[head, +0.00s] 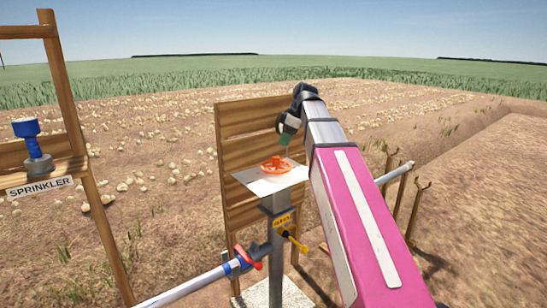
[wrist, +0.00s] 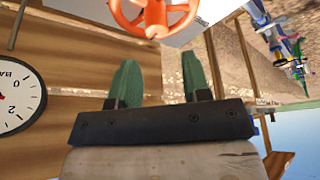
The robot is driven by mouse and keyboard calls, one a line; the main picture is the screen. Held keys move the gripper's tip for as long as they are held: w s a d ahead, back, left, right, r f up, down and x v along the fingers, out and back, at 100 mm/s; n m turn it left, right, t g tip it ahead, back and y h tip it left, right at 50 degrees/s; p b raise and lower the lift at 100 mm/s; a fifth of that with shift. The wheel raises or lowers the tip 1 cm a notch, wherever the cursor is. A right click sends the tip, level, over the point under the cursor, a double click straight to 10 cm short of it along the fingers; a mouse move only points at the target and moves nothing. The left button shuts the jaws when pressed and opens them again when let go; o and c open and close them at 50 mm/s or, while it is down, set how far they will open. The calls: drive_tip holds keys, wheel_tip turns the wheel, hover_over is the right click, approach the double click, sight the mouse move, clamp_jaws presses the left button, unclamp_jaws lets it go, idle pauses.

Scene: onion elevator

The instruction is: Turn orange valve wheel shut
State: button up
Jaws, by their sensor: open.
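The orange valve wheel (head: 276,165) lies flat on a white plate (head: 262,184) on top of a grey post, in front of a wooden board. My gripper (head: 286,142) hangs above the wheel, slightly to its right in the head view, and looks apart from it. In the wrist view the wheel (wrist: 153,30) shows at the top edge, partly cut off, beyond my fingertips. My two green fingers (wrist: 160,68) are spread open with nothing between them. My arm hides some of the area right of the wheel in the head view.
A wooden board (head: 235,130) stands close behind the plate. Below are a yellow handle (head: 296,242) and a pipe with a red lever (head: 247,260). A wooden frame with a SPRINKLER sign (head: 39,187) stands left. A dial gauge (wrist: 16,97) shows in the wrist view.

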sight(276, 156)
drive_tip(key=x, duration=1)
drive_tip(key=shift+w+a+f, duration=0.2)
drive_tip(key=shift+w+f, duration=0.1)
drive_tip(key=c, duration=0.7)
